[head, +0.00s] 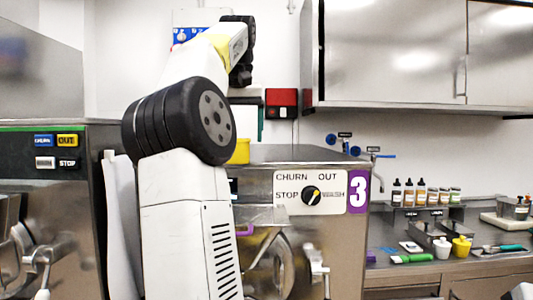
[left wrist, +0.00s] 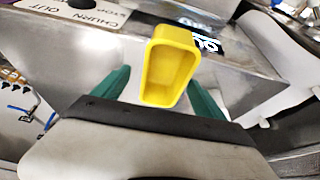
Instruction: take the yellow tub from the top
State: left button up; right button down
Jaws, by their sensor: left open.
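The yellow tub (head: 240,152) stands on top of the steel freezer numbered 3 (head: 310,154); in the head view my left arm hides much of it. In the left wrist view the open-topped, empty yellow tub (left wrist: 170,66) shows from above. My left gripper (left wrist: 158,84) is open, with one green finger on each side of the tub in that view. I see no contact between fingers and tub, and cannot tell whether the fingertips are down at its height. In the head view a green finger shows above the freezer top. My right gripper is not in view.
Steel wall cabinets (head: 395,55) hang at the upper right, and a red box (head: 281,102) is on the back wall. Another freezer (head: 55,190) stands at the left. The right counter holds bottles, a white pot (head: 442,247) and a yellow pot (head: 461,248).

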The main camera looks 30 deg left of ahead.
pick_arm(q)
jog(key=x, duration=0.4)
jog(key=shift+s+a, duration=0.35)
jog(key=shift+w+f, duration=0.2)
jog(key=shift+f, duration=0.25)
jog(key=c, duration=1.3)
